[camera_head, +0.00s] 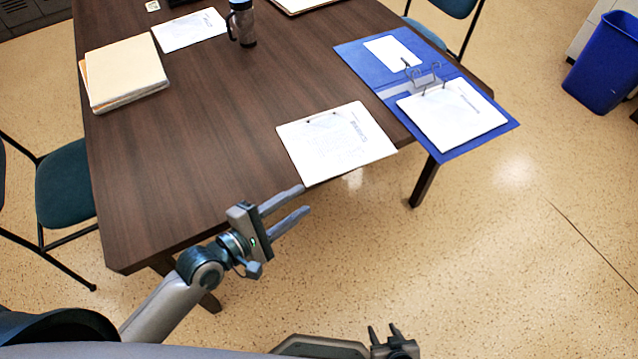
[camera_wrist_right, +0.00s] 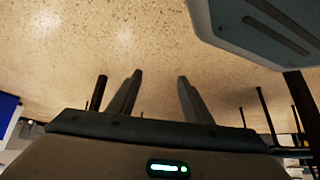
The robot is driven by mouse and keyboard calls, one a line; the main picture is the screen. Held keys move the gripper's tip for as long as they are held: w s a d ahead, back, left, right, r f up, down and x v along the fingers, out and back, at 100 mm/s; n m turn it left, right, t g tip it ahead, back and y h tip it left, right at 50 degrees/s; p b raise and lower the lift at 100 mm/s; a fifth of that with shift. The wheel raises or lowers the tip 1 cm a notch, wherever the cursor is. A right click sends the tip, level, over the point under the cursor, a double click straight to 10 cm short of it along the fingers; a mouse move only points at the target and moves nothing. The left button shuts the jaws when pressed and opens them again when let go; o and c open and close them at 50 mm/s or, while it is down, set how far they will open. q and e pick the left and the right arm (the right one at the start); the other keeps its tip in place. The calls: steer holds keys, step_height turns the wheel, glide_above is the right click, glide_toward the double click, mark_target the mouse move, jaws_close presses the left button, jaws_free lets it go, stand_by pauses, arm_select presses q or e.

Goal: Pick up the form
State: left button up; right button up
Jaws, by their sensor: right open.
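A white printed sheet, likely the form (camera_head: 340,146), lies on the dark wooden table (camera_head: 215,125) near its right edge, with its right corner reaching past the edge. My left gripper (camera_head: 304,199) is at the table's near right edge, just below the sheet in the picture. Its two fingers are apart with nothing between them, and they do not visibly touch the sheet. My right gripper (camera_head: 383,331) is low at the bottom of the head view, over the floor and away from the table. In the right wrist view its fingers (camera_wrist_right: 158,76) are apart and empty.
An open blue binder (camera_head: 497,137) with white pages overhangs the right table edge. A folder stack (camera_head: 125,72), another printed sheet (camera_head: 190,30) and a dark bottle (camera_head: 242,25) are farther back. Chairs (camera_head: 66,185) stand beside the table. A blue bin (camera_head: 603,65) is far right.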

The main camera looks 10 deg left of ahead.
arm_select(q)
glide_toward(351, 167)
steer(key=p+x, duration=0.1)
steer(key=x, duration=0.5)
steer(key=shift+w, duration=0.2)
steer(key=shift+w+d+f, duration=0.15)
steer(key=shift+w+d, duration=0.25)
steer(key=shift+w, duration=0.1)
steer(key=shift+w+d, duration=0.15)
arm_select(e)
steer(key=shift+s+d+f, duration=0.2)
steer(key=shift+s+d, duration=0.05)
steer(key=shift+s, duration=0.25)
steer(key=shift+s+d+f, duration=0.15)
steer(key=shift+s+d, duration=0.05)
steer(key=shift+s, duration=0.3)
arm_select(q)
steer(key=shift+c, duration=0.3)
jaws_close()
arm_select(e)
steer(key=shift+w+a+r, duration=0.2)
steer(key=shift+a, duration=0.25)
